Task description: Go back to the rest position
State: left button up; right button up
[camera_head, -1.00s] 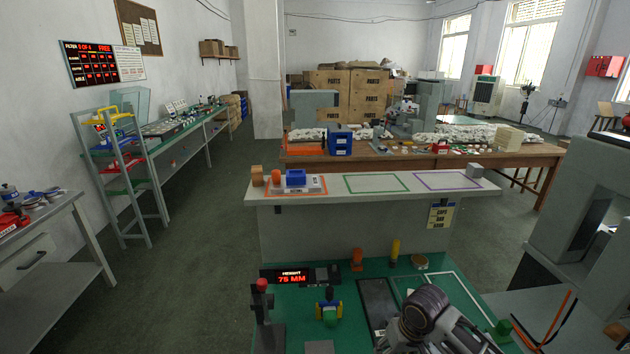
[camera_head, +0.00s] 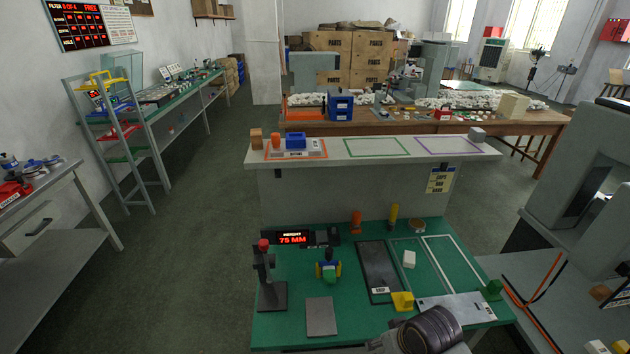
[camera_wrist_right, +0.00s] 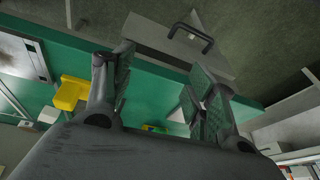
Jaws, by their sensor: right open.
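My right gripper (camera_wrist_right: 158,92) is open in the right wrist view, with its two fingers apart and nothing between them. A green bench edge and grey floor show beyond it. In the head view, part of my right arm (camera_head: 432,332) shows at the bottom edge, in front of the green bench top (camera_head: 344,240); its fingers cannot be made out there. My left gripper is in neither view.
The bench holds a red-topped stand (camera_head: 266,270), a height display (camera_head: 293,238), a dark plate (camera_head: 377,270), a white block (camera_head: 409,259) and a silver plate (camera_head: 457,308). A large grey machine (camera_head: 580,190) stands at the right.

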jog(key=shift+s+d+h, duration=0.8)
jog(key=shift+s+d, duration=1.6)
jog(key=shift+s, duration=0.4)
notch_tip(320, 180, down, 33)
jog(key=s+d+g, duration=0.1)
jog(key=s, duration=0.1)
jog(key=s+d+f, duration=0.3)
jog(key=s+f, duration=0.6)
jog(key=s, duration=0.1)
jog(key=s+d+f+g, duration=0.1)
jog(key=s+d+f, duration=0.2)
jog(key=s+f, duration=0.7)
jog(key=shift+s+f+h, duration=0.2)
jog(key=shift+s+h, duration=0.1)
jog(key=shift+s, duration=0.5)
